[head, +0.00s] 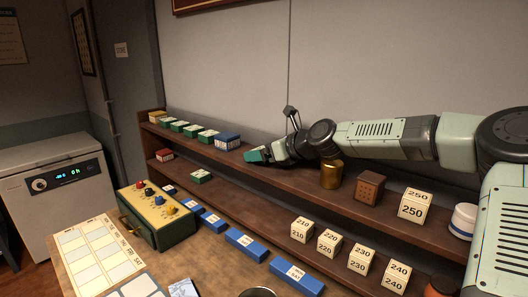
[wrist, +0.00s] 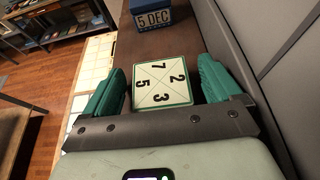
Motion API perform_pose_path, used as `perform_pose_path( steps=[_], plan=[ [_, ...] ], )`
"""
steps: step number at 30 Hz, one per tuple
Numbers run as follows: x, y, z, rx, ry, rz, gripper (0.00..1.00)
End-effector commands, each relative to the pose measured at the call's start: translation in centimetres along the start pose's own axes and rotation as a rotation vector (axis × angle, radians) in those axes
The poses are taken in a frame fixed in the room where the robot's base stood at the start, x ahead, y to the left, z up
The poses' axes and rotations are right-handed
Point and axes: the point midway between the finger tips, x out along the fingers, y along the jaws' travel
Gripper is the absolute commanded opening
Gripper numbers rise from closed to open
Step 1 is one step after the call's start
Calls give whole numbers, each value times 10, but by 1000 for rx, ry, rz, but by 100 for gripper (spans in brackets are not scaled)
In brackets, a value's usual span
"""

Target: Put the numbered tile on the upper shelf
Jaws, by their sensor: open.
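A white tile with a green edge (wrist: 162,86), marked 7, 2, 5 and 3 and crossed by diagonal lines, shows in the wrist view over the brown upper shelf (wrist: 143,48). My gripper (wrist: 161,80) is open, with one green finger on each side of the tile and a gap on both sides. In the head view my gripper (head: 260,155) is low at the upper shelf (head: 285,174), just right of a blue date block (head: 227,141). The tile is not clear there, hidden by my gripper.
Several green-edged tiles (head: 192,130) line the upper shelf's left. A brass cup (head: 331,174) and brown box (head: 369,187) stand right of my gripper. Another green-edged tile (head: 201,177) and a red one (head: 165,155) lie on the lower shelf. The wall rises close behind.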

Motion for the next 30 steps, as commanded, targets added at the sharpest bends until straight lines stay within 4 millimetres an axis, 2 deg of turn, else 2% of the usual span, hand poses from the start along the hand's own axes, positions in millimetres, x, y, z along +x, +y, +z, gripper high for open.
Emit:
perform_pose_path(
  steps=[4, 12, 15, 19, 30],
  plan=[
    [-11, -1, 2, 0, 0, -3, 91],
    [-57, -1, 2, 1, 1, -4, 91],
    [-68, -1, 2, 0, 1, -2, 91],
    [-76, 0, 2, 0, 1, 0, 91],
    [-76, 0, 2, 0, 1, 0, 91]
  ],
)
